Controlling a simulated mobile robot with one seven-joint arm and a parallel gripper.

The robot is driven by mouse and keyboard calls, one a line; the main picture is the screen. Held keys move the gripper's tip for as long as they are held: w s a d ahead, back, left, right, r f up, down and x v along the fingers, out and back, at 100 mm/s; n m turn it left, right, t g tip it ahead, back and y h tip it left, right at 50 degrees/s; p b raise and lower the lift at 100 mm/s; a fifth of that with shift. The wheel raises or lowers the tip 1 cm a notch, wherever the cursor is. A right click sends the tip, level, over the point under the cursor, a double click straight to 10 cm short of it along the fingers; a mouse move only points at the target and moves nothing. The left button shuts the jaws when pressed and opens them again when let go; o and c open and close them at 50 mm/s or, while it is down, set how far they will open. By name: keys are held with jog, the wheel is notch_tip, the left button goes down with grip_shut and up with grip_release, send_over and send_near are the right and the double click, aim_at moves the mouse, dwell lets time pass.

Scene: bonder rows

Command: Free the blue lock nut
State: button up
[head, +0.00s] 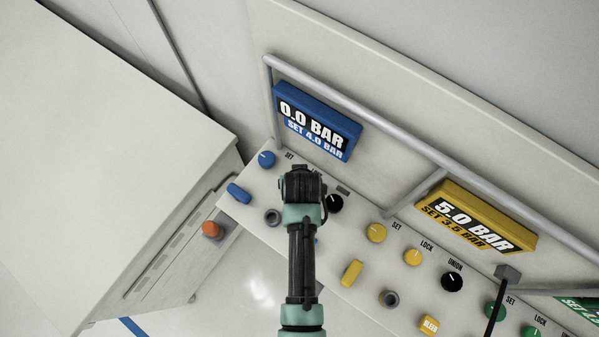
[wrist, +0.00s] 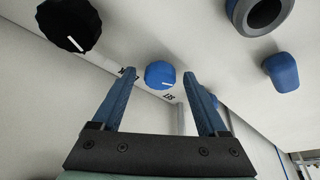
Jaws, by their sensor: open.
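In the wrist view the blue lock nut (wrist: 160,75), a round knob with a white mark, shows on the pale panel beside a partly covered label. My gripper (wrist: 160,71) is open, with one finger to each side of the nut in the picture. I cannot tell how far the fingertips are from it. In the head view my gripper (head: 302,184) is over the blue station and hides the nut. The blue set knob (head: 267,159) is left of it and the black union knob (head: 334,203) right. The blue display (head: 316,121) reads 0.0 BAR, SET 4.0 BAR.
A blue lever (head: 239,193) and a grey ring (head: 272,217) lie left of my arm. A grey rail (head: 400,140) runs behind the knobs. Yellow controls (head: 376,233) stand to the right under a yellow display (head: 476,217). A pale cabinet (head: 110,150) fills the left.

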jog(key=shift+r, duration=0.1)
jog(key=b+v, duration=0.1)
jog(key=v, duration=1.2)
dwell(0.4)
